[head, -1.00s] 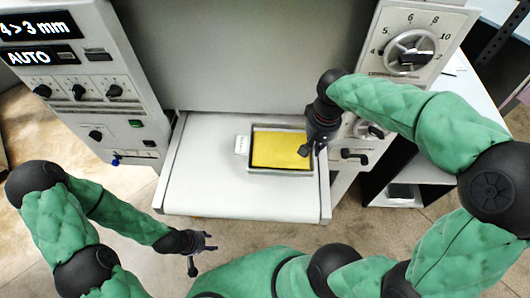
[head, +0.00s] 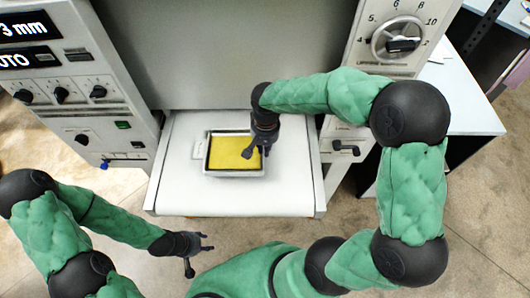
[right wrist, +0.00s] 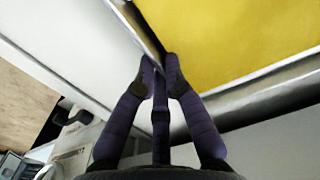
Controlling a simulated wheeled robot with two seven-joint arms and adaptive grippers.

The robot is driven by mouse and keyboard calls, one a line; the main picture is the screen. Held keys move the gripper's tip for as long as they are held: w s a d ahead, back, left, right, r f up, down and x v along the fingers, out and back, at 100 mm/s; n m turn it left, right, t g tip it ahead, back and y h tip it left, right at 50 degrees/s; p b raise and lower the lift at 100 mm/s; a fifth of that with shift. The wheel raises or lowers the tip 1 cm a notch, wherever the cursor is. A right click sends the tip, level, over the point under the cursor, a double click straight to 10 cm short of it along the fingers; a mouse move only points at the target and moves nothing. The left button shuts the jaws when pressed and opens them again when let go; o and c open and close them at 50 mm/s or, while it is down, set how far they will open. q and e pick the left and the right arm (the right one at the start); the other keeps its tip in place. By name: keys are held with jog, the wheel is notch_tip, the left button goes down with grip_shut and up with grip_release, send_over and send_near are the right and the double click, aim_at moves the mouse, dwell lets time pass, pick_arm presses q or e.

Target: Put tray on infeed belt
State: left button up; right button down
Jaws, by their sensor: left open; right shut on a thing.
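My right gripper (head: 256,153) is shut on the tray's right rim. In the right wrist view its fingers (right wrist: 160,70) close on the metal rim (right wrist: 255,97), with the yellow sheet beyond. My left gripper (head: 203,245) is open and empty, in front of the belt's front left corner.
A control panel with knobs (head: 68,85) stands left of the belt. A panel with a large dial (head: 398,42) stands on the right, with a white side table (head: 460,105) beyond it. The belt is bare around the tray.

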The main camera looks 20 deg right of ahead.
jog(key=shift+f, duration=1.4)
jog(key=shift+f+b, duration=0.15)
jog(key=shift+b, duration=0.15)
jog(key=c, duration=1.3)
grip_release()
jog(key=shift+r, duration=0.45)
notch_tip(320, 180, up, 12)
jog(key=shift+s+d+f+p, duration=0.15)
jog(key=shift+f+p, duration=0.1)
jog(key=shift+p, duration=0.75)
